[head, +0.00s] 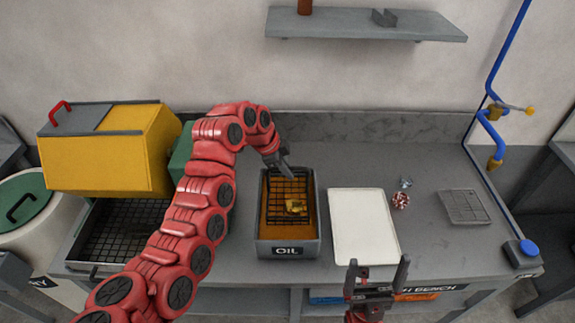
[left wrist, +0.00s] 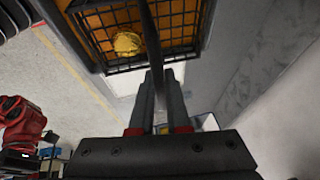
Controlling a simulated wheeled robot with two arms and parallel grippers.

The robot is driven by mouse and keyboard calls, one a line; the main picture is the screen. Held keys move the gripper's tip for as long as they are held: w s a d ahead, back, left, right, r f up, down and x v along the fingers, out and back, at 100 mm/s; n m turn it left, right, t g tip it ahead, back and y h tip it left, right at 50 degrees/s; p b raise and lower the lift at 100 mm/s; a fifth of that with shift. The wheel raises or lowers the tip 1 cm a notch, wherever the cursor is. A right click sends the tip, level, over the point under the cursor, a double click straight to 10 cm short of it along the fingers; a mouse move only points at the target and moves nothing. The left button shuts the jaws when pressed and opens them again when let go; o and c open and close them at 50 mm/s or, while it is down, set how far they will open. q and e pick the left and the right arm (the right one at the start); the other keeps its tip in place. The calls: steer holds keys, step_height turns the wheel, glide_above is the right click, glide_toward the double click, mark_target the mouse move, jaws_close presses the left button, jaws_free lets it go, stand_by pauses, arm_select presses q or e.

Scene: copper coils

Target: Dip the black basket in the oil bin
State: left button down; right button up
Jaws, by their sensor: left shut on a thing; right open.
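The grey oil bin (head: 262,247), labelled OIL, stands on the bench and holds orange-brown oil. The black wire basket (head: 289,182) is over the oil within the bin's outline, with a golden lump (head: 295,206) in it. I cannot tell how deep the basket sits. My left gripper (head: 283,172) is at the bin's back end, shut on the basket's dark handle. In the left wrist view the handle (left wrist: 152,42) runs between the fingers, with the basket (left wrist: 178,54) and golden lump (left wrist: 127,43) beyond. My right gripper (head: 378,266) is open and empty at the bench's front edge.
A white tray (head: 362,226) lies right of the bin. Small red-and-white and silver items (head: 401,200) and a grey grid plate (head: 464,206) lie farther right. A yellow hooded unit (head: 105,160) stands left. A shelf (head: 366,24) hangs on the wall.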

arm_select(q)
steer(key=shift+f+b, duration=4.15)
steer(key=shift+f, duration=0.45)
steer(key=shift+r, duration=0.1)
steer(key=shift+r+p, duration=2)
steer(key=shift+r, duration=4)
steer(key=shift+w+r, duration=0.1)
steer(key=shift+r+p, duration=0.45)
steer(key=shift+r, duration=1)
steer(key=shift+f, duration=0.1)
